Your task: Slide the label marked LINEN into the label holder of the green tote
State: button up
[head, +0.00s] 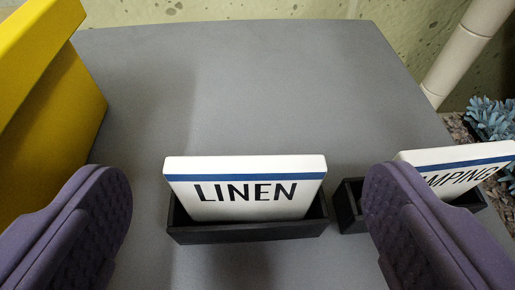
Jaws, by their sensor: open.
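The LINEN label (246,188), a white card with a blue stripe and black letters, stands in a small black stand (247,234) on the grey surface. It leans slightly back. My gripper (248,215) is open, with one purple padded finger to the left of the label and one to the right. Neither finger touches the label, as far as I can see. The green tote and its label holder are not in view.
A second label ending in "MPING" (457,165) stands in another black stand (350,206), partly hidden behind the right finger. A yellow box (55,110) stands at left. The grey tabletop (250,85) behind the LINEN label is clear. A pale pipe (465,50) and a bluish plant (492,120) are beyond the right edge.

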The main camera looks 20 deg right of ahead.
jog(key=shift+x, duration=0.95)
jog(key=c, duration=1.2)
jog(key=shift+r, duration=0.1)
